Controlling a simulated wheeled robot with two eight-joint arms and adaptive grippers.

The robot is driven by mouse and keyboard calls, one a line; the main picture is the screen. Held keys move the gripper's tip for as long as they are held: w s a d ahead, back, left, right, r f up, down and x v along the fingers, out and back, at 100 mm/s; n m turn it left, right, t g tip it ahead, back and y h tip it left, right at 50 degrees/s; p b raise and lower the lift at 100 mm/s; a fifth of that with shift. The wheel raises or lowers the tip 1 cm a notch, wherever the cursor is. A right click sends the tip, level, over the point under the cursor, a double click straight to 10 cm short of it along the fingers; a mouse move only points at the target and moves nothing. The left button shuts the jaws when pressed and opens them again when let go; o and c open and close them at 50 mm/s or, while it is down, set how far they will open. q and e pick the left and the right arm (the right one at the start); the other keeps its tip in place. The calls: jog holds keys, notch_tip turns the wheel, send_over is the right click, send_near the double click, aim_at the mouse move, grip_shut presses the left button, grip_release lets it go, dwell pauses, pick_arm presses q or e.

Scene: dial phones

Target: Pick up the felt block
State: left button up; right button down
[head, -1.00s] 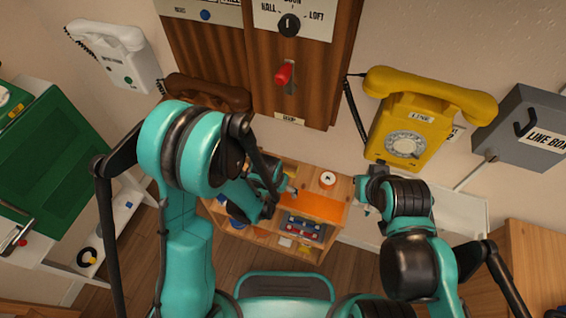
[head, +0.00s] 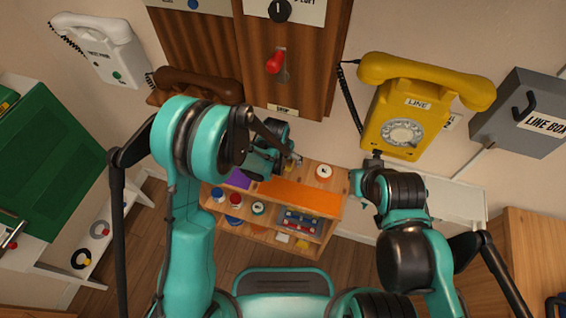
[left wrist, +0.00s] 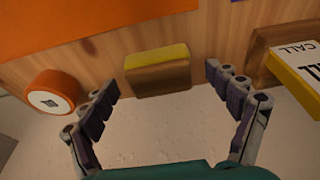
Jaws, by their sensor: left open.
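A block with a yellow top and a brown side (left wrist: 157,72), which looks like the felt block, sits at the wall-side edge of the wooden shelf top in the left wrist view. My left gripper is open there (left wrist: 162,82), with one finger to each side of the block and apart from it. In the head view my left gripper (head: 291,161) is over the back of the shelf top, and I cannot make out the block there. My right gripper (head: 364,170) is below the yellow phone; its fingers are too small to read.
An orange-sided round thing (left wrist: 53,95) stands beside the block, also visible in the head view (head: 324,171). A yellow piece lettered CALL (left wrist: 297,75) is on the other side. An orange mat (head: 300,196) covers part of the shelf top. The yellow phone (head: 405,105) hangs above.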

pick_arm(q)
jog(key=shift+c, duration=0.3)
jog(key=c, duration=1.2)
jog(key=shift+r, duration=0.15)
jog(key=shift+r+p, duration=0.3)
jog(key=shift+r, duration=0.05)
jog(key=shift+r+p, duration=0.3)
jog(key=shift+r, duration=0.15)
jog(key=s+a, duration=0.1)
jog(key=s, duration=0.2)
jog(key=s+a+p, duration=0.1)
jog(key=s, duration=0.2)
jog(key=s+a, duration=0.1)
jog(key=s, duration=0.2)
jog(key=shift+s+f, duration=0.1)
jog(key=shift+s, duration=0.1)
jog(key=shift+s+a+b, duration=0.45)
jog(key=shift+s+b, duration=0.15)
jog(key=shift+s, duration=0.7)
jog(key=shift+s+a+b, duration=0.4)
jog(key=shift+s+b, duration=0.2)
jog(key=shift+s, duration=0.7)
jog(key=shift+s+a+b, duration=0.45)
jog(key=shift+s+b, duration=0.15)
jog(key=shift+s, duration=0.7)
